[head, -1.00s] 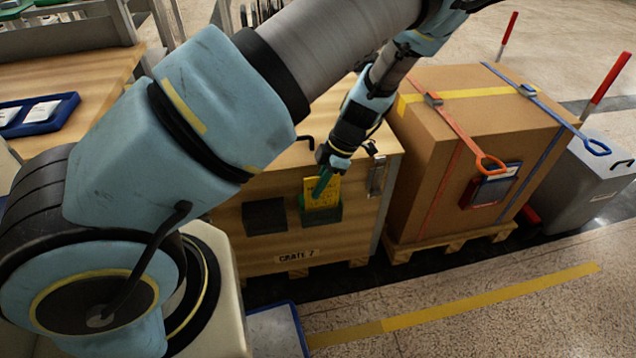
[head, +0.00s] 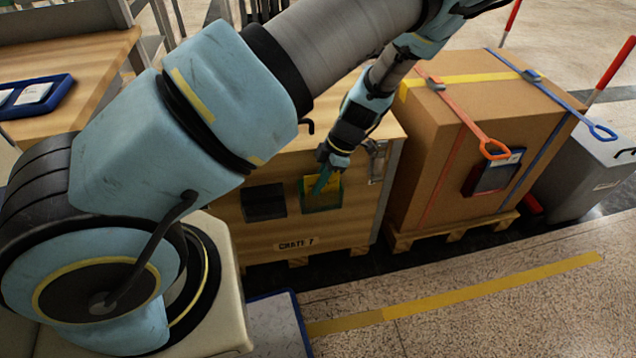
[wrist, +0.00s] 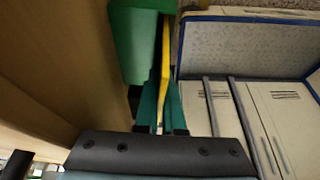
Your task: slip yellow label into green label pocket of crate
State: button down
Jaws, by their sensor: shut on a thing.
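The green label pocket (head: 322,203) is on the front face of the wooden crate (head: 310,228), right of a black pocket (head: 264,202). My gripper (head: 321,184) points down at the green pocket, its teal fingers shut on the yellow label (head: 333,184). In the wrist view the yellow label (wrist: 166,55) stands edge-on between my fingertips (wrist: 160,100), beside the green pocket (wrist: 133,45). How deep its far end sits is hidden.
A strapped cardboard box (head: 425,150) on a pallet stands right of the crate, with a grey bin (head: 590,170) beyond. A wooden table with a blue tray (head: 38,98) is at the left. The floor in front is open, with yellow tape (head: 450,295).

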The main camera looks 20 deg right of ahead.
jog(key=shift+f, duration=0.15)
jog(key=c, duration=1.2)
grip_release()
jog(key=shift+s, duration=0.1)
jog(key=shift+o, duration=1.3)
jog(key=shift+d+r, duration=0.2)
jog(key=shift+r, duration=0.15)
jog(key=v, duration=1)
jog(key=shift+a+r+p, duration=0.1)
jog(key=shift+r+p, duration=0.1)
jog(key=shift+p, duration=0.15)
jog(key=w+a+r+m+h, duration=0.1)
jog(key=a+r+m+h, duration=0.1)
jog(key=a+r+m, duration=0.55)
jog(key=a+r+m+h, duration=0.1)
jog(key=a+r+m, duration=0.25)
jog(key=a, duration=0.75)
jog(key=w+a+r+m+h, duration=0.1)
jog(key=a+r+m+h, duration=0.1)
jog(key=a+r+m, duration=0.6)
notch_tip(320, 180, up, 9)
jog(key=a+n+t+p, duration=0.1)
jog(key=a+p, duration=0.1)
jog(key=p, duration=1)
jog(key=shift+r, duration=0.2)
